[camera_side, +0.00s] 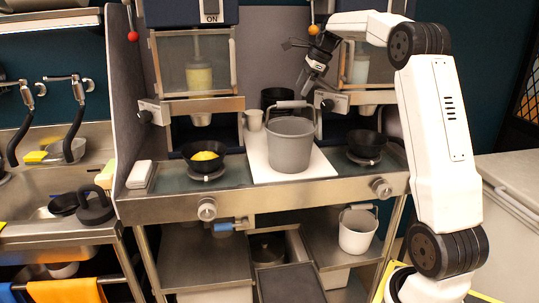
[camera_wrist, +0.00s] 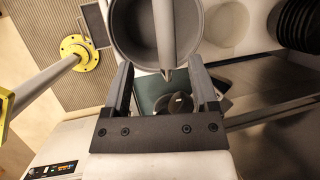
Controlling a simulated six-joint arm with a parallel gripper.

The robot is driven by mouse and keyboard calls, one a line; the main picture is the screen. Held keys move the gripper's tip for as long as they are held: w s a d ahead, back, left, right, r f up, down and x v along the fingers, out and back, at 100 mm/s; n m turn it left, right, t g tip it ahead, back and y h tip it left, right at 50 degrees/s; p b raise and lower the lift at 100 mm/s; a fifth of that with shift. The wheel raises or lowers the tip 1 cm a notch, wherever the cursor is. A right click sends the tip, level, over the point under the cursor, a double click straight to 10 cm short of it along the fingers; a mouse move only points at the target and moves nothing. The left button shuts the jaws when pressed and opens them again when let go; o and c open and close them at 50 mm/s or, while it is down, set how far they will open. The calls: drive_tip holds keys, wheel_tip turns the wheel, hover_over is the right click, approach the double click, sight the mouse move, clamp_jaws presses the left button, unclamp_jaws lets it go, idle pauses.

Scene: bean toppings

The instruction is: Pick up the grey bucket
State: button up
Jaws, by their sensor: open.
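The grey bucket (camera_side: 290,148) stands upright on a white board (camera_side: 262,167) in the middle of the steel counter, its handle raised above the rim. In the wrist view the bucket (camera_wrist: 128,40) shows from above, with the handle as a pale bar across its opening. My gripper (camera_side: 312,78) is above the bucket, slightly to the right of its middle in the side view, and apart from it. In the wrist view my gripper (camera_wrist: 160,80) has its two fingers spread, with the handle's lower end between their tips. Nothing is held.
A black bowl with yellow contents (camera_side: 205,157) is left of the board and a dark bowl (camera_side: 366,144) is right. A dark container (camera_side: 279,98) and a small light cup (camera_side: 253,120) stand behind. Dispensers flank the bucket. A white bucket (camera_side: 357,230) is on the lower shelf.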

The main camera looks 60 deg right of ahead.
sight(292, 105)
drive_tip(key=shift+w+d+x, duration=0.1)
drive_tip(key=shift+x, duration=1.85)
drive_tip(key=shift+w+d+x, duration=0.1)
drive_tip(key=shift+x, duration=1.85)
drive_tip(key=shift+r, duration=0.1)
clamp_jaws()
